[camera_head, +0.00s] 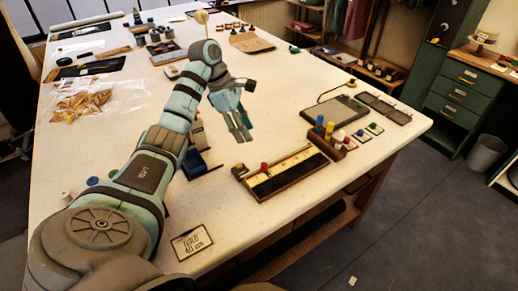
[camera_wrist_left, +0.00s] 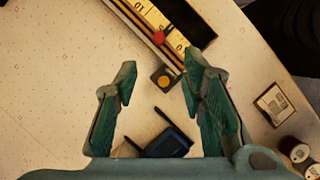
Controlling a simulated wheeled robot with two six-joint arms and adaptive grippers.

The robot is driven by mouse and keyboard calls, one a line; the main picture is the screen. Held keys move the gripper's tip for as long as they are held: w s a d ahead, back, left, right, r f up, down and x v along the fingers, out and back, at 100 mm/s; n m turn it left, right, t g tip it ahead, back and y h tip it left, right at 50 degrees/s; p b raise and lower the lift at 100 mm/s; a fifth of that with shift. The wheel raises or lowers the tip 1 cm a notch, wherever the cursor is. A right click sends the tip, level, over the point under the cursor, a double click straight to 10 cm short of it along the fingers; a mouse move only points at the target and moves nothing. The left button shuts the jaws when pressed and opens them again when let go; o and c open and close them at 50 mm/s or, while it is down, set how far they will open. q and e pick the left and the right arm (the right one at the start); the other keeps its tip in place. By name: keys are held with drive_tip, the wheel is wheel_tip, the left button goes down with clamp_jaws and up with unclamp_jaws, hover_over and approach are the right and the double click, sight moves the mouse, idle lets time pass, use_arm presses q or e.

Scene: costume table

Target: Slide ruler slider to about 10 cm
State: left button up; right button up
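The ruler (camera_head: 290,162) has a yellow scale beside a dark strip and lies near the table's right front edge. Its scale (camera_wrist_left: 177,43) also shows at the top of the left wrist view, with a "10" mark. A red slider knob (camera_wrist_left: 158,37) sits on the ruler close to its near end. My left gripper (camera_head: 240,128) is above the table, to the upper left of the ruler in the head view. In the left wrist view its fingers (camera_wrist_left: 158,85) are apart and nothing is between them. My right gripper is in neither view.
A small dark square with a yellow disc (camera_wrist_left: 165,77) lies by the ruler's near end. A dark blue object (camera_head: 195,166) is left of the ruler. A grey tablet (camera_head: 341,112) lies behind the ruler.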

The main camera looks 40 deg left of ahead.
sight(264, 164)
use_arm(q)
drive_tip(key=b+x, duration=0.2)
drive_tip(key=x, duration=0.1)
drive_tip(key=b+x, duration=0.3)
drive_tip(key=x, duration=0.1)
drive_tip(key=b+x, duration=0.3)
drive_tip(key=x, duration=0.1)
drive_tip(key=shift+a+f, duration=0.2)
drive_tip(key=shift+f, duration=0.1)
drive_tip(key=shift+x, duration=0.95)
drive_tip(key=shift+w+d, duration=0.15)
drive_tip(key=shift+d, duration=0.15)
clamp_jaws()
